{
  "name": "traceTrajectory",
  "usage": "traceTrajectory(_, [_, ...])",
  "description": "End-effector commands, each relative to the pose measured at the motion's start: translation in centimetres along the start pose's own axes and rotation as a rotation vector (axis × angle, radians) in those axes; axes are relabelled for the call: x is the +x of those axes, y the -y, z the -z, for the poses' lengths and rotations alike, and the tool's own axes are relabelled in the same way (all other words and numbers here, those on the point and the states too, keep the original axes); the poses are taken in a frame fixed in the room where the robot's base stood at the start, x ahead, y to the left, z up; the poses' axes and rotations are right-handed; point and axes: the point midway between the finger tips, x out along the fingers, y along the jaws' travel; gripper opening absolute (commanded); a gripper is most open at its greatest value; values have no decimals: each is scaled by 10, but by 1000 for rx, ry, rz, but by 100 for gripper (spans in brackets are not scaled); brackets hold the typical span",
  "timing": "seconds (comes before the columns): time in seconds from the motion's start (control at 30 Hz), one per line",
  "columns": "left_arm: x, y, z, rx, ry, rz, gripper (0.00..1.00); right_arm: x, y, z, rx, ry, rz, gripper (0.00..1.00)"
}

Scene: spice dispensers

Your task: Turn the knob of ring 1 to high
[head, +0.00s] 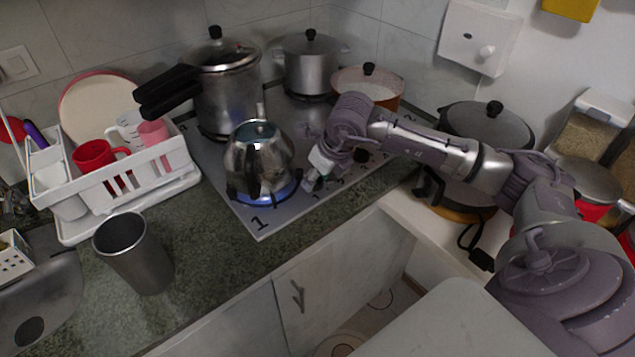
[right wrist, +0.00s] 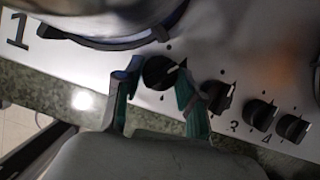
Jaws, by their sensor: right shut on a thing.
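The stove top (head: 262,222) has a "1" printed at its front left corner. The ring 1 knob (right wrist: 158,72) is the leftmost of a row of black knobs in the right wrist view. Its white mark points to the upper right. My right gripper (head: 312,180) reaches down at the stove's front edge. In the right wrist view its two fingers (right wrist: 160,92) stand on either side of this knob, shut on it. In the head view the gripper hides the knob. A steel kettle (head: 258,160) stands on ring 1, with blue at its base. My left gripper is out of view.
Other knobs, including the second (right wrist: 218,96) and third (right wrist: 261,114), sit close to the right finger. A pressure cooker (head: 228,95), a steel pot (head: 310,68) and an orange-brown pan (head: 368,88) stand behind. A metal cup (head: 132,255) stands on the counter.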

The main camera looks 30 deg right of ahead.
Motion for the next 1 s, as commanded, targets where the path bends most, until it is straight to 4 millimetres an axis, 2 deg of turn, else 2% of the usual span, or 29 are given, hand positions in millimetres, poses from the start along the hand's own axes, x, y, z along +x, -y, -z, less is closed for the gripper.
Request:
traceTrajectory(0.03, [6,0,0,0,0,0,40,2,0,0,26,5,13,5])
traceTrajectory(0.3, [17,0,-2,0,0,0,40,0,-1,-1,147,4,61,5])
traceTrajectory(0.93, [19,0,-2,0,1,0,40,-1,-1,-1,193,2,81,5])
traceTrajectory(0.97, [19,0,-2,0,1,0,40,-1,-1,-1,193,2,81,43])
traceTrajectory(1.0, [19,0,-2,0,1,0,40,-1,-1,-1,192,2,81,50])
